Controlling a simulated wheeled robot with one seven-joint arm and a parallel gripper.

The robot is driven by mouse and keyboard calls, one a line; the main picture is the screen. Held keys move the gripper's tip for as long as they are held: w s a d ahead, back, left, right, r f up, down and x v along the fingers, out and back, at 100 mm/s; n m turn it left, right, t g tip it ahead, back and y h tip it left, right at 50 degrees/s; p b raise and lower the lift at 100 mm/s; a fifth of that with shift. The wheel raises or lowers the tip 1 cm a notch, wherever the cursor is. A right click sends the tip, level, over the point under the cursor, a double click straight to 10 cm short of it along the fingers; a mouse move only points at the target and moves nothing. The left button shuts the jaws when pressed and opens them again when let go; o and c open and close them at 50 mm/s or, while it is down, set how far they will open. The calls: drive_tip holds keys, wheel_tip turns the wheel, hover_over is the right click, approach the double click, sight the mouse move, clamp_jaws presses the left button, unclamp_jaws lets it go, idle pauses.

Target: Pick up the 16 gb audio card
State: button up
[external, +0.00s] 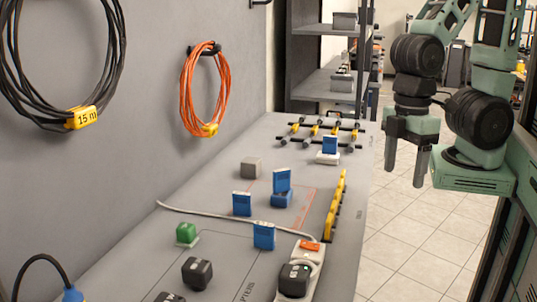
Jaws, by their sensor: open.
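Several blue cards stand on the grey bench; their labels are too small to read, so I cannot tell which is the 16 gb audio card. One blue card (329,145) stands on a white base at the back. Another blue card (282,180) stands on a blue base near the middle. A third blue card (242,204) is left of it, and one more blue card (264,236) is nearer the camera. My gripper (406,165) hangs open and empty, fingers down, in the picture to the right of the bench, apart from all the cards.
Coiled cables hang on the left wall. Tiled floor (428,232) is clear at right.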

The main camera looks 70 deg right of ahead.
drive_tip(key=n+b, duration=0.3)
drive_tip(key=n, duration=0.8)
hover_over(242, 215)
wheel_tip(242, 215, down, 5)
drive_tip(key=shift+h, duration=0.3)
drive_tip(key=f, duration=0.3)
drive_tip(key=f+p, duration=0.1)
drive_tip(key=f, duration=0.3)
drive_tip(key=f+p, duration=0.1)
drive_tip(key=f, duration=0.2)
drive_tip(key=shift+s+d+f, duration=0.1)
drive_tip(key=shift+d+f, duration=0.15)
drive_tip(key=shift+d, duration=0.05)
drive_tip(key=shift+w+d+f+p, duration=0.1)
drive_tip(key=shift+f+p, duration=0.35)
drive_tip(key=shift+f, duration=1.05)
drive_tip(key=shift+w+f+p, duration=0.1)
drive_tip(key=shift+f+p, duration=0.35)
drive_tip(key=shift+f, duration=1)
